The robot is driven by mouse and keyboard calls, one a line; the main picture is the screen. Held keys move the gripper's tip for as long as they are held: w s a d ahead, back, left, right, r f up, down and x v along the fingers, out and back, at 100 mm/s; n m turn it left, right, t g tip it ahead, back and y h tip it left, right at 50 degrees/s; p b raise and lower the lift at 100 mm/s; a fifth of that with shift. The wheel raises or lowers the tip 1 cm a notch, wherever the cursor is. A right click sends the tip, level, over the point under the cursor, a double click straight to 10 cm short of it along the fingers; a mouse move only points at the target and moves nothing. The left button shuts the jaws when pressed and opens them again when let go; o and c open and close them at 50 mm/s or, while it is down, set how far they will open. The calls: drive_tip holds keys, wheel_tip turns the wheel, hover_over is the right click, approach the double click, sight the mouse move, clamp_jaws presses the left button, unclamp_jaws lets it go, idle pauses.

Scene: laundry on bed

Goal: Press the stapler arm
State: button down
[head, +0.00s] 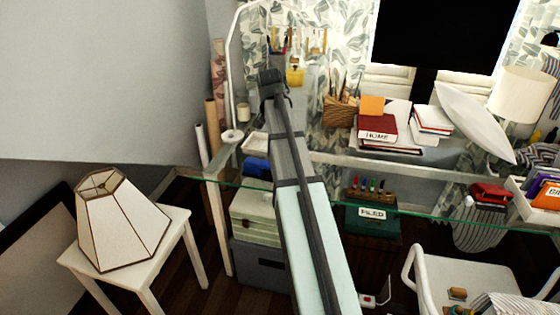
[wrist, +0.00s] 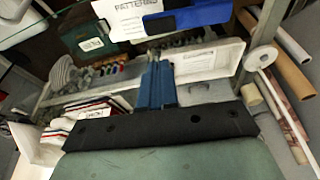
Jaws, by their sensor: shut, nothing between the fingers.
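A red object (head: 490,192) that looks like the stapler lies on the glass desk at the right in the head view, beside a white tray. It is small there, and I cannot make out its arm clearly. I do not make it out in the wrist view. My gripper (head: 272,82) is far to its left, near the back of the desk, and well apart from it. In the wrist view the two blue fingers of my gripper (wrist: 157,85) are together with nothing between them.
A glass desk edge (head: 420,211) crosses the view. A pen holder (head: 370,190), red books (head: 378,128), a wicker basket (head: 340,112) and a leaning white panel (head: 470,120) stand around. A lampshade (head: 120,220) sits on a white stool at the left. A white chair (head: 470,270) stands in front.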

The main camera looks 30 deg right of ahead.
drive_tip(key=shift+f, duration=0.1)
hover_over(267, 166)
drive_tip(key=s+d, duration=0.3)
drive_tip(key=d, duration=0.1)
wheel_tip(267, 166, down, 12)
drive_tip(key=shift+s+a+r, duration=0.1)
drive_tip(key=shift+s+r, duration=0.05)
drive_tip(key=shift+r, duration=0.05)
drive_tip(key=shift+f, duration=0.9)
drive_tip(key=shift+s+f, duration=0.15)
drive_tip(key=shift+f, duration=0.45)
drive_tip(key=shift+s+f, duration=0.15)
drive_tip(key=shift+f, duration=0.4)
